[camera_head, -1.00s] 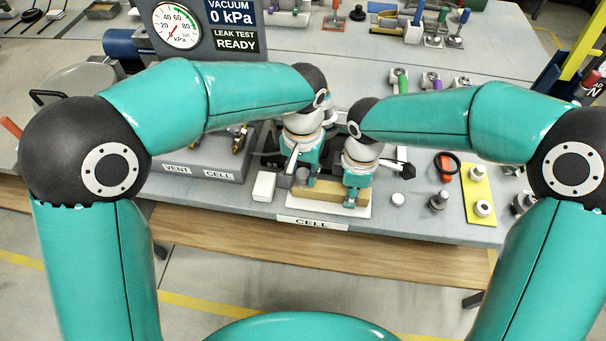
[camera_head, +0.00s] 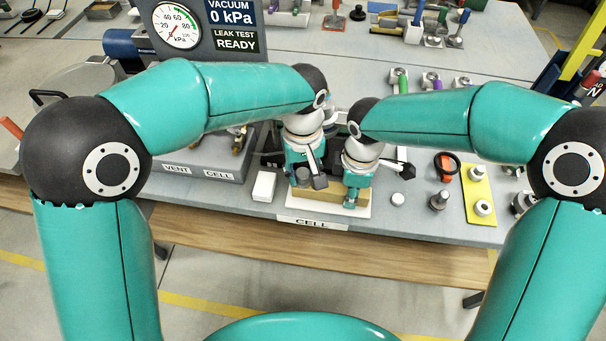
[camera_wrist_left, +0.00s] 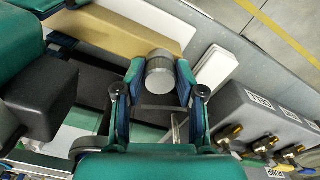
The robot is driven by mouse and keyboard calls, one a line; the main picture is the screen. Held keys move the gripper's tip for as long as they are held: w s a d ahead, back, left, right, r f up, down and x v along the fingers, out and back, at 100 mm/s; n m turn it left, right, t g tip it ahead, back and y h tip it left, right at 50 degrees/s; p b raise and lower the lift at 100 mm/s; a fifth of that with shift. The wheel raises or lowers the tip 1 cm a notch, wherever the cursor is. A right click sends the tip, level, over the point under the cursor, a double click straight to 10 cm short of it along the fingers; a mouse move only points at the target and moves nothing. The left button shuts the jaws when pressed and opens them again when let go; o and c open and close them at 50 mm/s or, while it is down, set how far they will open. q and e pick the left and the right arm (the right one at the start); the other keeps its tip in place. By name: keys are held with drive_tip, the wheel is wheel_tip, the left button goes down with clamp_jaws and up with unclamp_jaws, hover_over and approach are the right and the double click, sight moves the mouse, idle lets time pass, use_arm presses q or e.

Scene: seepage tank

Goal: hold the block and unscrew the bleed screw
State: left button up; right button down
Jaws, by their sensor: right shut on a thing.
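The tan block (camera_head: 318,194) lies on a white plate at the table's front, above the CELL label, and it also shows in the left wrist view (camera_wrist_left: 118,27). My right gripper (camera_head: 352,194) is shut on the block's right part. The bleed screw, a grey round knob (camera_wrist_left: 160,75), sits at the block's end in the left wrist view. My left gripper (camera_wrist_left: 161,84) has one finger on each side of the knob. Its fingers stand apart, and firm contact is not clear. In the head view my left gripper (camera_head: 302,178) is over the block's left end.
A white box (camera_head: 264,186) stands just left of the block. A grey valve box (camera_head: 205,165) labelled VENT and CELL is further left. A pale disc (camera_head: 397,199), a dark fitting (camera_head: 438,201) and a yellow plate (camera_head: 477,193) are to the right. The gauge panel (camera_head: 205,28) reads 0 kPa.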

use_arm(q)
drive_tip(key=shift+o, duration=1.4)
drive_tip(key=shift+s+f, duration=0.1)
drive_tip(key=shift+f, duration=0.05)
drive_tip(key=shift+r, duration=1.2)
drive_tip(key=m, duration=0.4)
drive_tip(key=shift+m, duration=1.6)
